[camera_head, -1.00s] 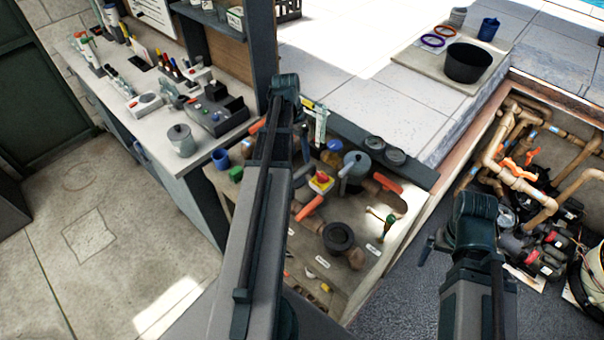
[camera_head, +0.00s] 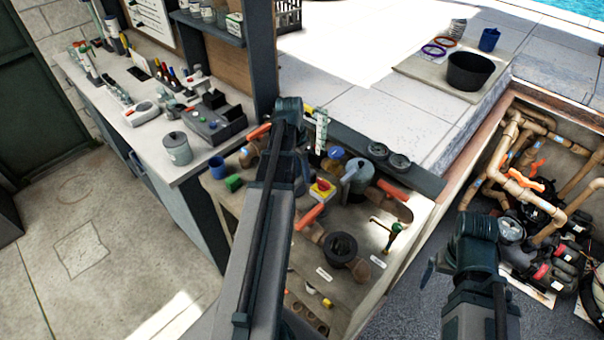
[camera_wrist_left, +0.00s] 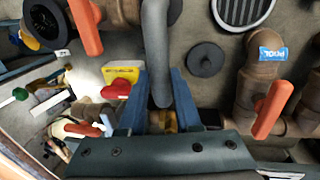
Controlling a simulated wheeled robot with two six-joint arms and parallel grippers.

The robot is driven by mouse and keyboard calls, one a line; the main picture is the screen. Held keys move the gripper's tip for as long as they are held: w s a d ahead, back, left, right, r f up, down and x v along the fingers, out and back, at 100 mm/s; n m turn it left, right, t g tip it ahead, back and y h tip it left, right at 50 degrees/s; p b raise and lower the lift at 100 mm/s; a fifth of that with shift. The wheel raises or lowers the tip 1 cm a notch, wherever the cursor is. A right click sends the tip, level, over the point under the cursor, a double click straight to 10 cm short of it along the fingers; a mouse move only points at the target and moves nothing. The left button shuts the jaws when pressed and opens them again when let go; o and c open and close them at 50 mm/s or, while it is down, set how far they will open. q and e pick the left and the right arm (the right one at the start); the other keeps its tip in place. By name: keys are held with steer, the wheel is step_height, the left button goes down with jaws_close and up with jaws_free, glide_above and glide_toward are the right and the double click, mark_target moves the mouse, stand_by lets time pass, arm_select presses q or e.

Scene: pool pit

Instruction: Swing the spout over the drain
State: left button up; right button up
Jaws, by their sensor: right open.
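The spout (camera_wrist_left: 156,45) is a smooth grey curved pipe in the left wrist view. My left gripper (camera_wrist_left: 158,80) has one finger on each side of its lower end and appears shut on it. A round slotted grate (camera_wrist_left: 243,10), which looks like the drain, is at the top of that view, to the right of the spout and apart from it. I cannot make the grate out in the head view, where my left arm covers part of the bench. My right gripper (camera_head: 430,268) is open, low on the right, away from the spout.
Orange valve handles (camera_wrist_left: 270,110) stand close to the left gripper, as does a red and yellow switch (camera_head: 321,190). A black ring fitting (camera_head: 340,248) lies nearer the bench's front. A side counter (camera_head: 120,103) is on the left; a pipe pit (camera_head: 515,180) is on the right.

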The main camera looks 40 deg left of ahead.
arm_select(q)
jaws_close()
stand_by(1.0)
